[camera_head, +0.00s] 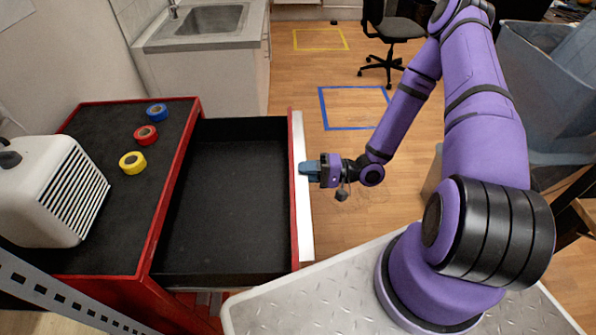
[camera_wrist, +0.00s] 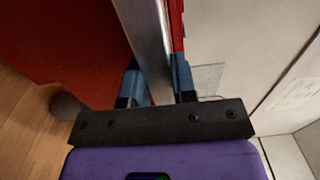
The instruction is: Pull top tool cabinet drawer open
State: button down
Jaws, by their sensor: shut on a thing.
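The red tool cabinet (camera_head: 178,175) with a black top stands at the left in the head view. Its top drawer (camera_head: 225,195) is pulled out far to the right, and its black inside looks empty. The drawer's front carries a long pale metal handle strip (camera_head: 303,225), which also shows in the wrist view (camera_wrist: 148,40). My gripper (camera_head: 308,168) is at the middle of the drawer front. In the wrist view its two blue fingers (camera_wrist: 159,84) stand on either side of the metal strip, shut on it. The fingertips are partly hidden by the gripper body.
A white heater-like box (camera_head: 40,190) and blue (camera_head: 157,112), red (camera_head: 146,135) and yellow (camera_head: 132,162) tape rolls sit on the cabinet top. A sink counter (camera_head: 205,60) and an office chair (camera_head: 388,40) stand behind. Wooden floor beyond the drawer is clear.

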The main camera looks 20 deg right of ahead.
jog(key=shift+d+f, duration=0.1)
jog(key=shift+f, duration=0.2)
jog(key=c, duration=1)
grip_release()
jog(key=shift+r, duration=0.1)
jog(key=v, duration=1)
jog(key=shift+d, duration=0.3)
jog(key=shift+s, duration=0.1)
